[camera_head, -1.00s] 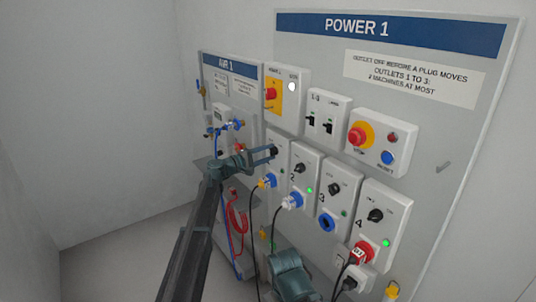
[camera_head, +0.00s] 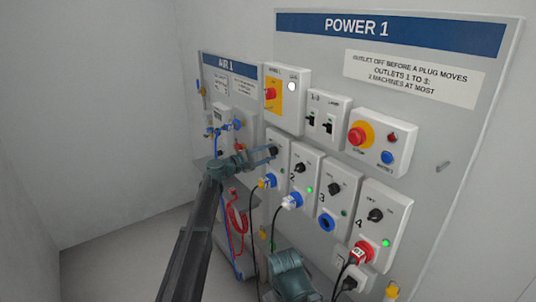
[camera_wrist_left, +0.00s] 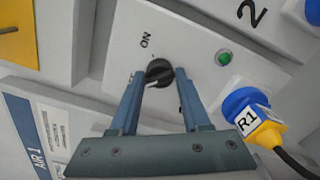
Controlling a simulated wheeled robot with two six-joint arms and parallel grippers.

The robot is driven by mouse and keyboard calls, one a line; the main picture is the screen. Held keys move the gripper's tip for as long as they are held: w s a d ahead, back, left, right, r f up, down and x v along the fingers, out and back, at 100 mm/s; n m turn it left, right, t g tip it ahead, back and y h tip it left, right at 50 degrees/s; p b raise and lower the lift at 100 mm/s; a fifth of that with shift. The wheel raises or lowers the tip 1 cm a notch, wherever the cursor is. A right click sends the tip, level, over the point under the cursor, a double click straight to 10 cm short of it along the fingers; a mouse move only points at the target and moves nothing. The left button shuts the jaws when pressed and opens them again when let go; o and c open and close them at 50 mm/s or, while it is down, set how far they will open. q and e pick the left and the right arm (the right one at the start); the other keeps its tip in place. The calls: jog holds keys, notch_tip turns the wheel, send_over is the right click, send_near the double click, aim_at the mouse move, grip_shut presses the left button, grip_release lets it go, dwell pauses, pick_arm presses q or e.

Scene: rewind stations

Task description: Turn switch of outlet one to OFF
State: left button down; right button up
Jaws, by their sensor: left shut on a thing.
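The switch of outlet one is a black round knob (camera_wrist_left: 158,72) with a white pointer mark, on a pale box (camera_wrist_left: 190,50) with "ON" printed beside it. In the left wrist view, my left gripper (camera_wrist_left: 157,76) is shut on the knob, with one finger on each side. The pointer is turned away from the "ON" print. A green lamp (camera_wrist_left: 224,58) sits on the same box. My right gripper's fingers are not visible.
A blue and yellow plug marked R1 (camera_wrist_left: 262,124) is in outlet one, with its black cable hanging. Outlet two (camera_head: 302,170), outlet three (camera_head: 338,195) and outlet four (camera_head: 382,222) stand to the right. A red emergency button (camera_head: 358,135) is above. Hoses hang below left.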

pick_arm(q)
jog(key=shift+c, duration=2.1)
grip_release()
jog(key=shift+a, duration=0.1)
jog(key=v, duration=1.3)
jog(key=shift+s+a, duration=0.25)
jog(key=shift+a, duration=0.05)
